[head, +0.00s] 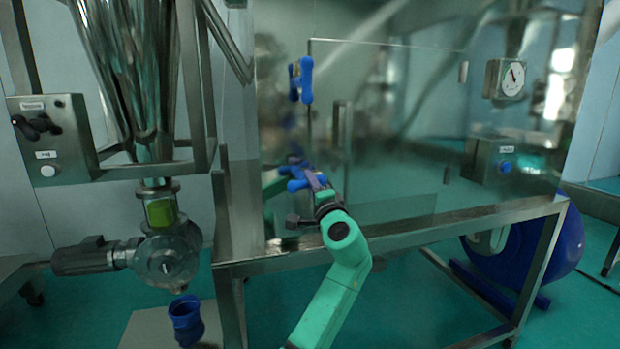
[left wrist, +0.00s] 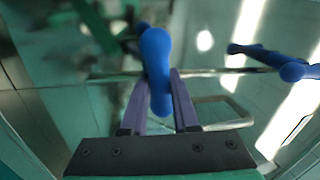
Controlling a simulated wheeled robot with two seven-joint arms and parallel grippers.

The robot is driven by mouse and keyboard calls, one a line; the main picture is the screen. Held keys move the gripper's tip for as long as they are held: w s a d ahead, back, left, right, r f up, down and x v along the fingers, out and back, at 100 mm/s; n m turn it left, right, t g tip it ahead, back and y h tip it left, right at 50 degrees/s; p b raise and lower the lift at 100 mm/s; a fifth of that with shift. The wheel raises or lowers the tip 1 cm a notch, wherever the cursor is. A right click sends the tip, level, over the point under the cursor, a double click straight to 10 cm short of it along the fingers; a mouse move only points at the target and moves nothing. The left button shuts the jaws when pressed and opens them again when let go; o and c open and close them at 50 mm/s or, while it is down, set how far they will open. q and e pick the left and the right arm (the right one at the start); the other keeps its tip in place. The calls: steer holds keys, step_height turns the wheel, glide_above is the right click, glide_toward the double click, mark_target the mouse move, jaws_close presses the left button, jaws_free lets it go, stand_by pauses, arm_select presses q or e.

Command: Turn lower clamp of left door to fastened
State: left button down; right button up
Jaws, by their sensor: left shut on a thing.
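The left door (head: 400,110) is a shiny glass-like panel on the front of the metal cabinet. Its lower clamp (head: 297,178) is a blue, rounded handle at the door's lower left edge, partly hidden by my gripper. My left gripper (head: 314,183) is at this clamp. In the left wrist view the blue lower clamp (left wrist: 156,58) lies between the two purple fingers of my left gripper (left wrist: 160,90), which are shut on it. The upper clamp (head: 301,80) is a similar blue handle higher on the same edge, standing roughly upright. My right gripper is not in view.
A steel frame rail (head: 450,222) runs below the door. A gauge (head: 505,79) and a control box (head: 500,161) are at the right. A steel hopper with a valve (head: 168,262) stands at the left.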

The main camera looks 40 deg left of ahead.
arm_select(q)
steer(key=shift+m+t+p, duration=0.3)
steer(key=shift+m+p, duration=0.1)
steer(key=shift+m, duration=0.5)
steer(key=shift+f, duration=0.1)
steer(key=c, duration=0.7)
jaws_free()
steer(key=b+v, duration=0.2)
steer(key=v, duration=0.5)
steer(key=b+v, duration=0.2)
steer(key=v, duration=0.5)
steer(key=shift+s+d, duration=0.2)
